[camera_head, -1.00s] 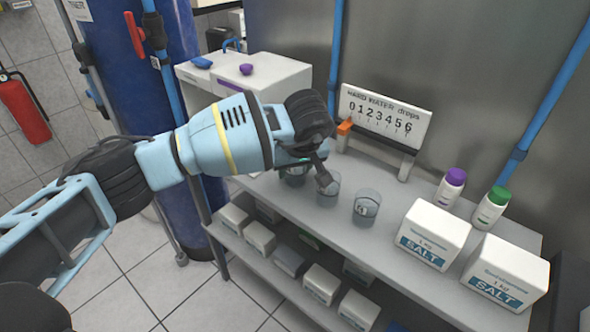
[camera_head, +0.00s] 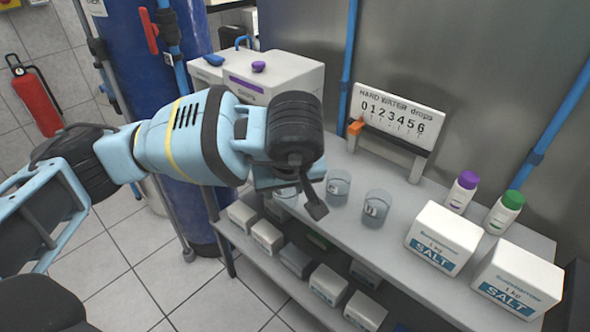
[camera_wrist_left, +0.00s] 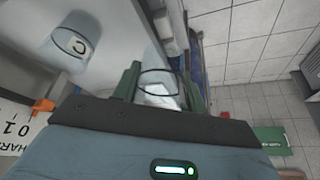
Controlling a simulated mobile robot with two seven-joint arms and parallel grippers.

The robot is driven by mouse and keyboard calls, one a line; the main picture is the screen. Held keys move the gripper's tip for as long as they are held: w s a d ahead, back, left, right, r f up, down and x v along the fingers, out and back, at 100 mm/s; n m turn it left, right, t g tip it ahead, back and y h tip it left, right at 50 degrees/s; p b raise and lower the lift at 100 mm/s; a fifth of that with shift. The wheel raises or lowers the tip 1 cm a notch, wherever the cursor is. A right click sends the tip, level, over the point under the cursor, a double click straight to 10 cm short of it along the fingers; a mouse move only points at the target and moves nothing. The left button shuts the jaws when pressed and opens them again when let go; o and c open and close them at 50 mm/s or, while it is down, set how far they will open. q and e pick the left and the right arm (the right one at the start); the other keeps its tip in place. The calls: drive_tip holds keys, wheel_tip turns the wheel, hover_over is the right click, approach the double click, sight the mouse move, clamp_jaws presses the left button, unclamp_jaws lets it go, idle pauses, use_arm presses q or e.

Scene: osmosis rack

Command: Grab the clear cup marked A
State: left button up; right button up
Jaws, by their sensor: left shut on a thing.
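My left gripper (camera_head: 300,196) is at the left end of the bench row of clear cups. In the left wrist view its two green fingers (camera_wrist_left: 160,88) are shut around a clear cup (camera_wrist_left: 157,90) with a pale label; the letter is not readable. In the head view a clear cup (camera_head: 285,195) shows partly behind the gripper. A second clear cup (camera_head: 338,187) and a third clear cup (camera_head: 376,208) stand upright to its right. The left wrist view shows a cup marked C (camera_wrist_left: 77,45) apart from the fingers. My right gripper is not in view.
The hard water drops board (camera_head: 395,118) stands behind the cups. Two salt boxes (camera_head: 443,238) and two bottles with purple (camera_head: 461,192) and green caps (camera_head: 504,212) stand to the right. A blue pipe (camera_head: 350,60) rises behind.

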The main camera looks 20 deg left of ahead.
sight(275, 203)
use_arm(q)
drive_tip(key=shift+s+d+r, duration=0.1)
drive_tip(key=shift+s, duration=1)
drive_tip(key=shift+s+r, duration=0.1)
drive_tip(key=shift+s, duration=1)
